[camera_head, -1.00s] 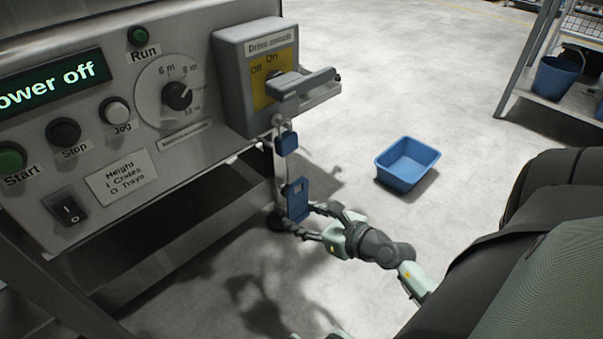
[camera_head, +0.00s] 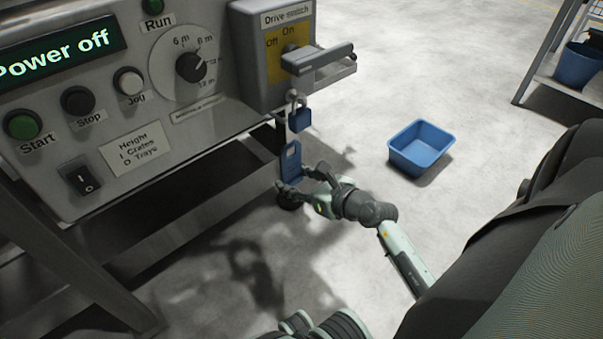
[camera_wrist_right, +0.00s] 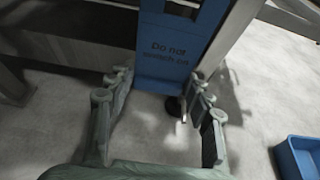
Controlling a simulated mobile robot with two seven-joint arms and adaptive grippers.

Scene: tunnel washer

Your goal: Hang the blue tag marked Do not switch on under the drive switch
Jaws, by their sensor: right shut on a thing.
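The blue tag (camera_head: 290,169) is upright, with a cut-out near its top. Its words "Do not switch on" read in the right wrist view (camera_wrist_right: 165,73). My right gripper (camera_head: 293,180) is shut on its lower part; its fingers also show in the wrist view (camera_wrist_right: 160,88). The grey drive switch box (camera_head: 252,70), with a yellow Off/On plate and a grey handle (camera_head: 320,58), is above. A blue padlock (camera_head: 300,119) hangs under it, just above the tag. I cannot tell whether tag and padlock touch. Grey parts at the bottom edge may be my left gripper (camera_head: 322,326).
The control panel (camera_head: 215,115) with buttons, dial and a "Power off" display fills the left. A metal frame and leg stand below it. A blue tub (camera_head: 420,149) lies on the open floor to the right. A rack with a blue bucket (camera_head: 577,66) is at upper right.

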